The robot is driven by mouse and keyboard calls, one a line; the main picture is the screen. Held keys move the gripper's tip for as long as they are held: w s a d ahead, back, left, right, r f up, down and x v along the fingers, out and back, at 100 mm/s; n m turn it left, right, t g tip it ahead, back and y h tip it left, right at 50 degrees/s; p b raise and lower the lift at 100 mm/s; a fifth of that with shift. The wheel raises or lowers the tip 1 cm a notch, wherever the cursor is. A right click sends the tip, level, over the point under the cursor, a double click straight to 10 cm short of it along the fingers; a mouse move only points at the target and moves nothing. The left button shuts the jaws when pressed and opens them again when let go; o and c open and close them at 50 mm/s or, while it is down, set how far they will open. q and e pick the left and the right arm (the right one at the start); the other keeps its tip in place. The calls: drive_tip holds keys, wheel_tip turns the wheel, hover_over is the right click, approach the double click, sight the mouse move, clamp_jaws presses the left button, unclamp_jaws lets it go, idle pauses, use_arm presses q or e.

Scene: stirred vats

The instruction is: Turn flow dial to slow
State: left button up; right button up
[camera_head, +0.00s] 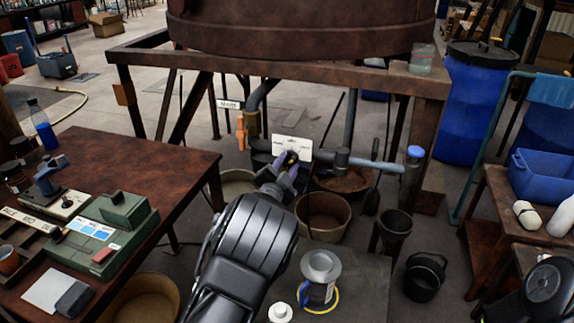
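The flow dial is a dark knob with a yellowish mark (291,157) on a white plate (292,146), fixed to the pipework under the large rusty vat. My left gripper (287,165) reaches up to the dial from below, its purplish fingertips at the knob, one on each side. I cannot tell whether they touch or grip it. The fingers cover part of the knob and the plate's lower edge, and the plate's markings are too small to read. My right gripper is out of view; only a dark part of my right arm shows at the lower right.
An orange-handled valve (241,132) sits left of the dial, and a grey-blue pipe (365,162) runs right of it. Brown frame legs flank this space. Buckets (323,215) stand below. A workbench (150,160) is at left; a blue barrel (468,105) is at right.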

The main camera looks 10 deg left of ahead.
use_arm(q)
drive_tip(key=shift+c, duration=0.4)
clamp_jaws()
